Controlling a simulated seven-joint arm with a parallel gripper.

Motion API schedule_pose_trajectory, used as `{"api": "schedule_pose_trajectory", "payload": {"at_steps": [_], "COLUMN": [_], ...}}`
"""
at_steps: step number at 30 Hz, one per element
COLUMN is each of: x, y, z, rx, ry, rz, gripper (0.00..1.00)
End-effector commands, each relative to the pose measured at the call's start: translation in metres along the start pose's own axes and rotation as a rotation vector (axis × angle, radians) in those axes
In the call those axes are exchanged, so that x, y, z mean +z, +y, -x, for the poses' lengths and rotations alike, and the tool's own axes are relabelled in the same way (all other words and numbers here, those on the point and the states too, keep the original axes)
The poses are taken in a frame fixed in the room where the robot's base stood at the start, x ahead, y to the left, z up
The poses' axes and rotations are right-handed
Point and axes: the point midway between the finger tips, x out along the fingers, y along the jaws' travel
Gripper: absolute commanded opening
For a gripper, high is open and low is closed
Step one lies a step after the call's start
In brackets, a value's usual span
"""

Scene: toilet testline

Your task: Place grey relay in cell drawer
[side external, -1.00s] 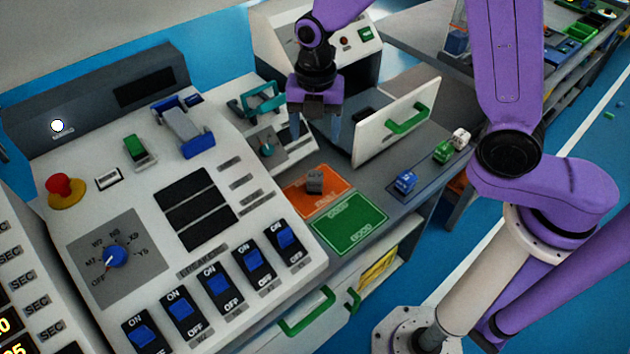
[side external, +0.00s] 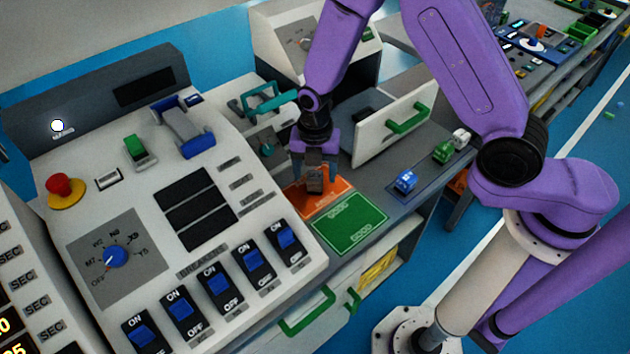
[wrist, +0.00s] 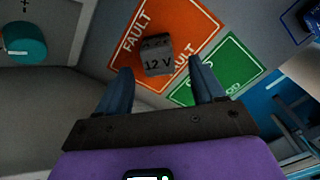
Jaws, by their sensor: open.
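The grey relay (side external: 315,185), a small block marked "12 V" in the wrist view (wrist: 157,62), rests on the orange FAULT mat (side external: 333,208). My gripper (side external: 315,178) points down over the relay, with its fingers apart and to either side of it. In the wrist view the open fingers (wrist: 160,70) reach toward the relay with space between them; I cannot tell whether either touches it. A drawer (side external: 372,138) with a white front and green handle (side external: 408,118) stands open behind the mats; its inside is largely hidden.
A green GOOD mat (side external: 350,225) lies beside the orange one. Blue (side external: 405,180), green (side external: 443,151) and white (side external: 461,139) relays sit to the right. A switch panel (side external: 130,220) fills the left. A teal-handled fixture (side external: 265,100) stands behind my gripper.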

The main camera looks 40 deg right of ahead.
Motion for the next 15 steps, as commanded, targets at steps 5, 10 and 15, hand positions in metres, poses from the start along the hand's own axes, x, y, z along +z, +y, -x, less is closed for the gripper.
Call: {"api": "schedule_pose_trajectory", "payload": {"at_steps": [5,10,15], "x": [0.003,0.003,0.003], "y": [0.001,0.001,0.001], "z": [-0.024,-0.037,-0.038], "rx": [-0.003,-0.001,0.000], "ry": [0.001,0.001,0.000], "rz": [0.000,0.000,0.000], "gripper": [0.68,0.68,0.68]}}
